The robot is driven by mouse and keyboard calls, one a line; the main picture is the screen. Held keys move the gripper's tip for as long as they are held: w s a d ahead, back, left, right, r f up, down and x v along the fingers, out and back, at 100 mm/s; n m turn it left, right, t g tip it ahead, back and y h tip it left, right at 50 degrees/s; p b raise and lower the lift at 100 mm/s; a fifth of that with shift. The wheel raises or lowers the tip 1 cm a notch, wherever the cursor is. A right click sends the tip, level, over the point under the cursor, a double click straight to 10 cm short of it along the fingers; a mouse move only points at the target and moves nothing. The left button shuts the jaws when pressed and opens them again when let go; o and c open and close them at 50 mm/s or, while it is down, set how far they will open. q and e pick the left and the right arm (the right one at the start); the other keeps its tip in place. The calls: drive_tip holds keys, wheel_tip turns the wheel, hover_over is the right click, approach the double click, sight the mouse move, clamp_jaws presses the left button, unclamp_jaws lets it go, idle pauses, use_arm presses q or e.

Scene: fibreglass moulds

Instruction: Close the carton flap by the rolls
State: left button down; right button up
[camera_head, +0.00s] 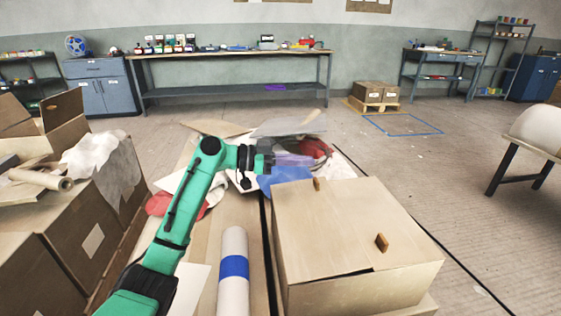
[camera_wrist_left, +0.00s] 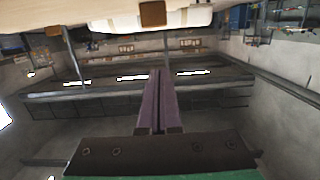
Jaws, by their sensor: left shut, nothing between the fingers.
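A carton (camera_head: 340,219) stands right of centre in the head view. Its top flaps lie nearly flat, with a thin dark gap at the near edge. Two brown tabs stand on it, one far (camera_head: 317,184) and one near (camera_head: 382,242). Another carton (camera_head: 35,142) at the left has a raised flap (camera_head: 63,109) with a brown tab, behind pale rolls (camera_head: 40,179). My left gripper (camera_head: 302,160) is shut and empty beyond the right carton's far edge. Its purple fingers show together in the left wrist view (camera_wrist_left: 158,82), below a pale board with a brown tab (camera_wrist_left: 152,13).
A white roll with a blue band (camera_head: 233,290) lies left of the right carton. Blue cloth (camera_head: 285,178), red cloth (camera_head: 315,148) and a clear sheet (camera_head: 290,125) surround my left gripper. Large boxes (camera_head: 92,225) fill the left side.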

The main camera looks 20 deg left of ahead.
sight(316, 179)
use_arm(q)
drive_tip(key=shift+w+d+f+b, duration=0.15)
drive_tip(key=shift+d+f+b, duration=0.05)
drive_tip(key=shift+f, duration=0.85)
drive_tip(key=shift+w+d+f+b, duration=0.15)
drive_tip(key=shift+d+f+b, duration=0.05)
drive_tip(key=shift+f, duration=0.8)
use_arm(e)
drive_tip(key=shift+s+r, duration=0.3)
drive_tip(key=shift+r, duration=0.65)
use_arm(q)
drive_tip(key=shift+w+d+f+g+y, duration=0.1)
drive_tip(key=shift+d+f+g+y, duration=0.1)
drive_tip(key=shift+f, duration=0.15)
drive_tip(key=shift+w+d+f+g+y, duration=0.1)
drive_tip(key=shift+f+y, duration=0.1)
drive_tip(key=shift+f, duration=0.2)
